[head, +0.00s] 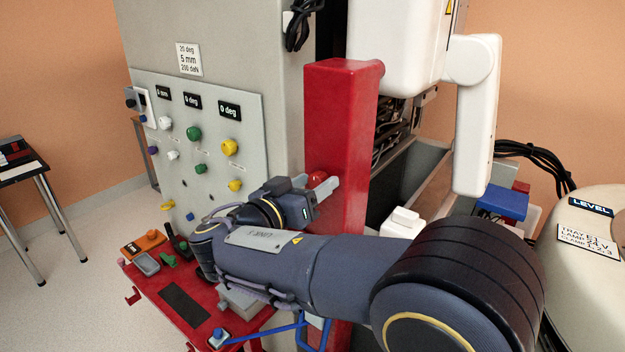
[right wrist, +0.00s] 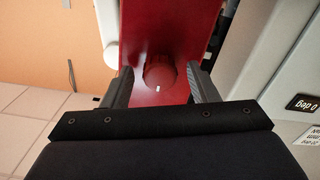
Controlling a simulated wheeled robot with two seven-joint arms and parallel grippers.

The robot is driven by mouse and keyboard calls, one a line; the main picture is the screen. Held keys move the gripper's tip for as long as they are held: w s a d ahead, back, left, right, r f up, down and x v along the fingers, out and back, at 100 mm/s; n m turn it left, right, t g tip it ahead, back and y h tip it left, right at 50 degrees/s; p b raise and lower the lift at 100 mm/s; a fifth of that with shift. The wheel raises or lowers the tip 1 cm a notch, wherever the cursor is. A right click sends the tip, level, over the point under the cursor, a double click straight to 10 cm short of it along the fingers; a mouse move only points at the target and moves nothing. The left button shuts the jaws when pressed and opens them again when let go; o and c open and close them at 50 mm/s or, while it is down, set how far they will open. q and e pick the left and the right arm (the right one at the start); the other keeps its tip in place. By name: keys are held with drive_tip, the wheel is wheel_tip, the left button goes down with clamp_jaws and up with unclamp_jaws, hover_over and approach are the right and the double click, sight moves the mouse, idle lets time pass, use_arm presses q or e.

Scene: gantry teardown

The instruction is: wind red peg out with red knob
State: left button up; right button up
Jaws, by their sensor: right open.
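The red knob (head: 317,178) sits on the side of a tall red post (head: 341,120). It also shows in the right wrist view (right wrist: 160,73) as a round red knob with a small white mark. My right gripper (head: 322,190) is at the knob, with its jaws open. In the right wrist view its two fingers (right wrist: 160,86) stand on either side of the knob, with gaps showing. My left gripper is not in view.
A grey panel (head: 215,105) with coloured knobs and small displays stands left of the post. A red tray (head: 190,318) with tools lies below my right arm. A white arm-like part (head: 478,120) hangs at right. A white drum (head: 590,240) stands at far right.

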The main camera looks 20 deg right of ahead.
drive_tip(key=shift+w+d, duration=0.1)
drive_tip(key=c, duration=1)
drive_tip(key=shift+o, duration=0.2)
